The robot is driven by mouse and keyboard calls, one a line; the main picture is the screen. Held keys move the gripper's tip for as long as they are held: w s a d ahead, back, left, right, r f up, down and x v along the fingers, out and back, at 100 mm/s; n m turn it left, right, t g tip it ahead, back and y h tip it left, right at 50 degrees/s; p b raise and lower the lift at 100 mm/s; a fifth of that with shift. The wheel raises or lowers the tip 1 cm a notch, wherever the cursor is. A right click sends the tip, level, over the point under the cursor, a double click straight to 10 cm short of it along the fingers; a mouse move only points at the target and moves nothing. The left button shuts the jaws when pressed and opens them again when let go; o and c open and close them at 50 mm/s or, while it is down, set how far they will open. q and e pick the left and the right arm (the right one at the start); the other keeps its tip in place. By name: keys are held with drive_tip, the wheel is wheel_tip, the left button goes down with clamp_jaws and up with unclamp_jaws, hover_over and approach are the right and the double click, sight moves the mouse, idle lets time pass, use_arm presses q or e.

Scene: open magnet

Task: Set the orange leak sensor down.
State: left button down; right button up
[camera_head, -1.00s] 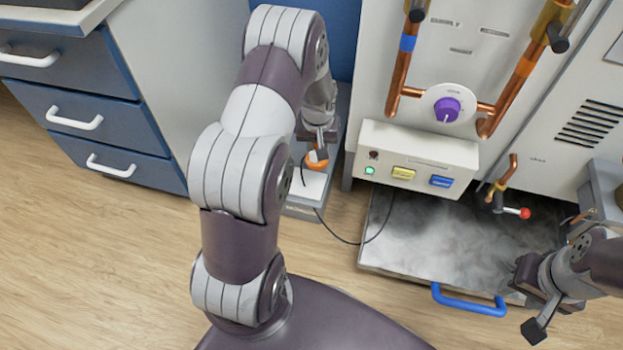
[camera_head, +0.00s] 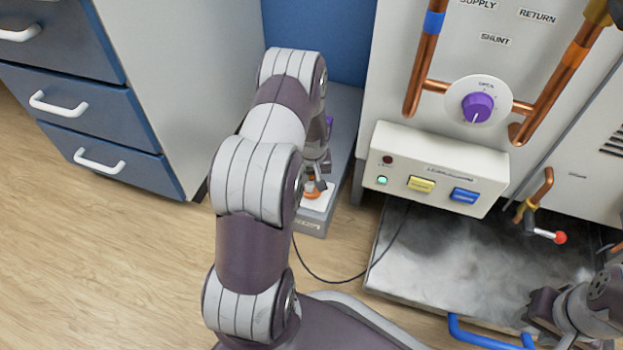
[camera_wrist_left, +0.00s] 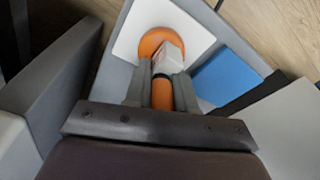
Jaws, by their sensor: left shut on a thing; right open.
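The orange leak sensor (camera_head: 311,192) is in my left gripper (camera_head: 315,178), over a white pad (camera_head: 318,205) on a low grey stand. In the left wrist view, its round orange base (camera_wrist_left: 150,41) lies within the outline of the white pad (camera_wrist_left: 129,40). My left gripper (camera_wrist_left: 160,88) is shut on its orange stem there. I cannot tell whether the base touches the pad. A dark cable (camera_head: 325,281) runs along the floor from near the stand. My right gripper (camera_head: 540,318) is open at the lower right, partly cut off by the frame.
A blue patch (camera_wrist_left: 226,78) lies beside the white pad. Right of the stand are a control box (camera_head: 437,170) with yellow and blue buttons and a grey, misty tray (camera_head: 440,265). A drawer cabinet (camera_head: 150,90) stands left.

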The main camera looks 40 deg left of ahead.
sight(312, 192)
use_arm(q)
drive_tip(key=shift+f, duration=0.1)
drive_tip(key=c, duration=0.9)
unclamp_jaws()
drive_tip(key=shift+c, duration=0.2)
wheel_tip(312, 192, up, 12)
drive_tip(key=s+d+p, duration=0.1)
drive_tip(key=p, duration=0.8)
drive_tip(key=s+d+r+m, duration=0.3)
drive_tip(key=d+r+m, duration=0.1)
drive_tip(key=d+r, duration=0.65)
drive_tip(key=s+d+r+m, duration=0.2)
drive_tip(key=s+d+r, duration=0.1)
drive_tip(key=s, duration=0.2)
drive_tip(key=s+d+r+m+h, duration=0.1)
drive_tip(key=s+d+r+m, duration=0.1)
drive_tip(key=s+d+r, duration=0.1)
drive_tip(key=shift+s+d, duration=0.55)
drive_tip(key=shift+s, duration=0.6)
